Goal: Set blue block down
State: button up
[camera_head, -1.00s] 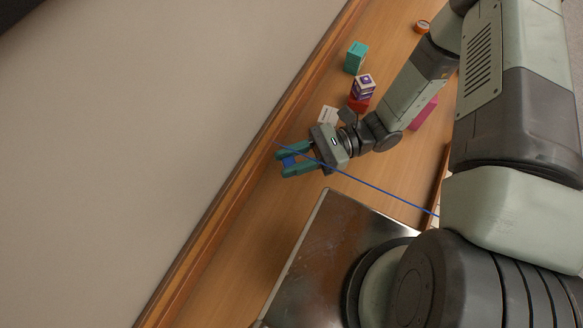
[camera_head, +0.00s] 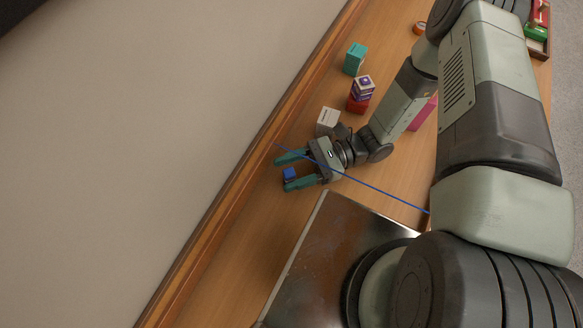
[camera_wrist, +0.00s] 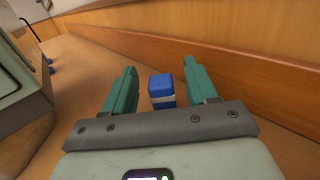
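The blue block (camera_head: 290,174) sits on the wooden counter near the back ledge. In the wrist view the blue block (camera_wrist: 162,92) has a pale band around it and stands between the two teal fingers. My gripper (camera_head: 296,171) is open around it. In the wrist view, gaps show between the block and both fingers of my gripper (camera_wrist: 160,88). In the head view the block lies closer to the lower finger.
A white box (camera_head: 327,121), a red box with a purple-and-white cube (camera_head: 363,86) on it, and a teal box (camera_head: 355,58) stand farther along the counter (camera_head: 235,250). A pink item (camera_head: 424,113) lies behind my arm. A thin blue line crosses near my gripper.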

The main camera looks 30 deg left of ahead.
jog(key=shift+w+d+r, duration=0.1)
jog(key=shift+w+r, duration=0.05)
jog(key=v, duration=0.4)
jog(key=shift+w+d, duration=0.15)
jog(key=shift+w, duration=0.05)
notch_tip(320, 180, up, 7)
jog(key=w+d+r+n+t+h, duration=0.3)
jog(key=d+r+t+h, duration=0.15)
jog(key=r, duration=0.45)
jog(key=w+d+r+n+t+h, duration=0.35)
jog(key=d+r, duration=0.25)
jog(key=r, duration=0.4)
jog(key=s+d+r+n+t+h, duration=0.1)
jog(key=s+d+r+t+h, duration=0.1)
jog(key=d+r+t, duration=0.3)
jog(key=s+d+r+n+t+h, duration=0.1)
jog(key=s+d+r+t, duration=0.3)
jog(key=r, duration=0.6)
jog(key=shift+s+d+r+t+h, duration=0.25)
jog(key=shift+d+t+h, duration=0.25)
jog(key=shift+d+t, duration=0.4)
